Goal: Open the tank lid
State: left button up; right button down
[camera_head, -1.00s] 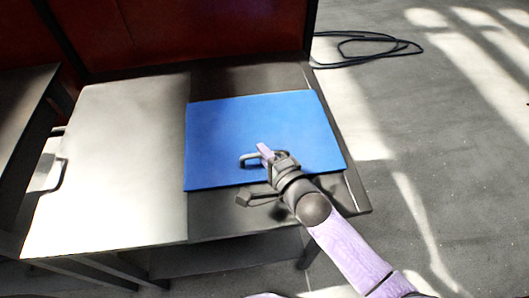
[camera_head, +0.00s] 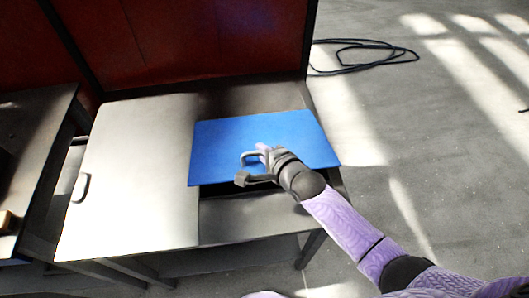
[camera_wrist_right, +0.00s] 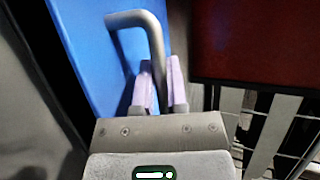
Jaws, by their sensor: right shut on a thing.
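The blue tank lid (camera_head: 225,132) lies at the right part of a metal table, its front edge raised above a dark opening (camera_head: 232,191). A grey bar handle (camera_head: 248,157) stands near the lid's front edge. My right gripper (camera_head: 262,152) is shut on this handle. In the right wrist view, the two pale purple fingers (camera_wrist_right: 160,85) close around the bent grey handle (camera_wrist_right: 150,28), with the blue lid (camera_wrist_right: 82,45) behind it. The lid's hinge is not clear to see. My left gripper is not in view.
The table's pale metal top (camera_head: 135,165) is clear left of the lid. Another dark table (camera_head: 35,135) stands further left. A red panel (camera_head: 190,45) rises behind the table. A dark cable (camera_head: 365,55) lies coiled on the open floor at right.

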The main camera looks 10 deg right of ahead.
jog(key=w+r+p, duration=0.1)
jog(key=w+r+g+p, duration=0.1)
jog(key=r+p, duration=0.1)
jog(key=w+r+g+p, duration=0.1)
jog(key=r, duration=0.1)
jog(key=shift+r+m+h, duration=0.15)
jog(key=shift+m+h, duration=0.15)
pick_arm(q)
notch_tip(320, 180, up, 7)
jog(key=p, duration=0.1)
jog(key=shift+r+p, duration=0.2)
jog(key=shift+p, duration=0.2)
pick_arm(e)
jog(key=shift+w+r+g, duration=0.75)
jog(key=shift+w+g, duration=0.15)
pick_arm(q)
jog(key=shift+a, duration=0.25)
pick_arm(e)
jog(key=c, duration=0.9)
grip_release()
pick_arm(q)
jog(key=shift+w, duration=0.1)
